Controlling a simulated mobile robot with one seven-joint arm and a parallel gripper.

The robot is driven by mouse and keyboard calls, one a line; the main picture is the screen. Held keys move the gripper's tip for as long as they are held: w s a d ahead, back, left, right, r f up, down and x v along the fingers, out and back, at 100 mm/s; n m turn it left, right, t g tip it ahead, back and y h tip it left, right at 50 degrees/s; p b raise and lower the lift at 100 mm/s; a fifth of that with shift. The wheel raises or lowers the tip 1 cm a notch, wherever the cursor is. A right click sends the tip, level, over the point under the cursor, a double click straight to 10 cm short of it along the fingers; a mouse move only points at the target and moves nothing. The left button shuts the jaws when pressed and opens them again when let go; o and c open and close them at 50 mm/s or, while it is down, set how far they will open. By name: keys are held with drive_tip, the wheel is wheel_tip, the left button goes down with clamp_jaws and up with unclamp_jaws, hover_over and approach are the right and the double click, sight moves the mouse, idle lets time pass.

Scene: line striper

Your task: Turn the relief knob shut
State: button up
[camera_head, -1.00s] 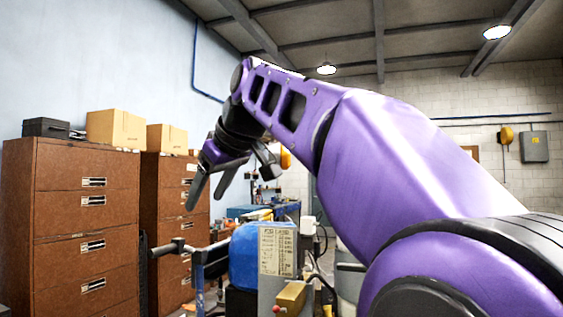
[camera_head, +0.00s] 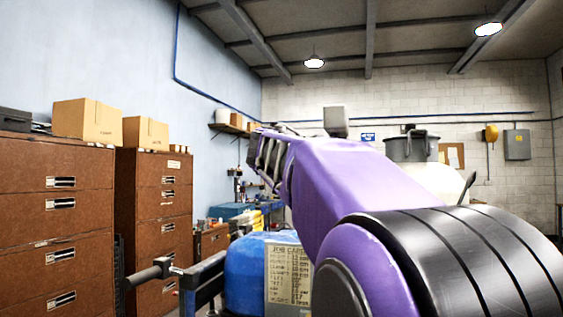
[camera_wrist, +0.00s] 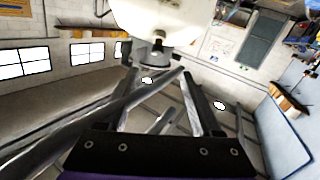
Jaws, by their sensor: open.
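I cannot make out the relief knob in either view. The line striper shows low in the head view, with its blue housing (camera_head: 248,268), a job card (camera_head: 288,272) and a black-gripped handlebar (camera_head: 150,272). A white tank with a grey clamped lid (camera_head: 411,148) stands behind my purple arm. A white rounded vessel (camera_wrist: 155,18) with a dark fitting (camera_wrist: 157,52) lies beyond the fingertips.
Brown drawer cabinets (camera_head: 62,215) with cardboard boxes (camera_head: 88,120) stand at the left. A blue workbench (camera_head: 238,210) is behind the striper. A grey electrical box (camera_head: 517,144) hangs on the back wall. The upper space is open.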

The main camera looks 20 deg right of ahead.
drive_tip(key=shift+m+h, duration=0.3)
drive_tip(key=p+x, duration=0.1)
drive_tip(key=x, duration=0.4)
drive_tip(key=p+x, duration=0.2)
drive_tip(key=x, duration=0.4)
drive_tip(key=r+p+x, duration=0.1)
drive_tip(key=p+x, duration=0.1)
drive_tip(key=x, duration=0.3)
drive_tip(key=shift+w+d, duration=0.15)
drive_tip(key=shift+d, duration=0.15)
drive_tip(key=shift+w+d+f, duration=0.15)
drive_tip(key=shift+w+d, duration=0.15)
drive_tip(key=shift+d, duration=0.35)
drive_tip(key=shift+c, duration=0.3)
clamp_jaws()
